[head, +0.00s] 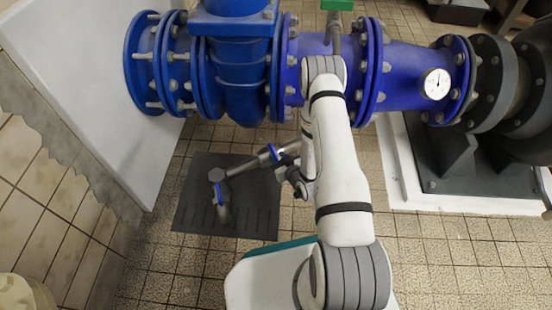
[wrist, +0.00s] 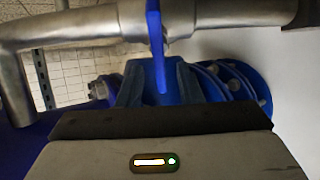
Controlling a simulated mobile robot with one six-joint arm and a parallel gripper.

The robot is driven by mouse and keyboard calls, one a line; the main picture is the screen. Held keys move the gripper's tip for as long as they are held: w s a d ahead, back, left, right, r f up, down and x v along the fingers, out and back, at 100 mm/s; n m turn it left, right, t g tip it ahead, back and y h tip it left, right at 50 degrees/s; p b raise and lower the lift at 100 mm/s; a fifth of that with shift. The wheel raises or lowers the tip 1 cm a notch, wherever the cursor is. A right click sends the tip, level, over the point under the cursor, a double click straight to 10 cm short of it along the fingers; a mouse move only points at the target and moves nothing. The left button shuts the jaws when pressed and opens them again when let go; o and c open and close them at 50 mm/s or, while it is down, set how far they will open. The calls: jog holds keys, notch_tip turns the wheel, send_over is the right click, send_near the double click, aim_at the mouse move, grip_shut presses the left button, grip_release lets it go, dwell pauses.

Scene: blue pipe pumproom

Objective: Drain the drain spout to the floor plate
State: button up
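The drain spout is a grey metal pipe (head: 240,168) low beside the big blue pipe, with an elbow and a downturned end (head: 224,208) over the dark floor plate (head: 195,215). One blue lever (head: 273,152) is on the grey pipe and another blue piece (head: 218,193) is near its outlet. My gripper (head: 288,166) is beside the first lever. Contact with the lever cannot be told. No water shows.
Blue flanged pipework (head: 235,60) with a gauge (head: 436,84) spans the back. A white wall panel (head: 95,90) stands at the left. A black pump base on a white plinth (head: 470,205) is at the right. Tiled floor (head: 160,255) is clear in front of the plate.

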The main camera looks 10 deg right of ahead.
jog(key=shift+b+x, duration=0.35)
jog(key=shift+x, duration=1)
jog(key=shift+c, duration=0.5)
grip_shut()
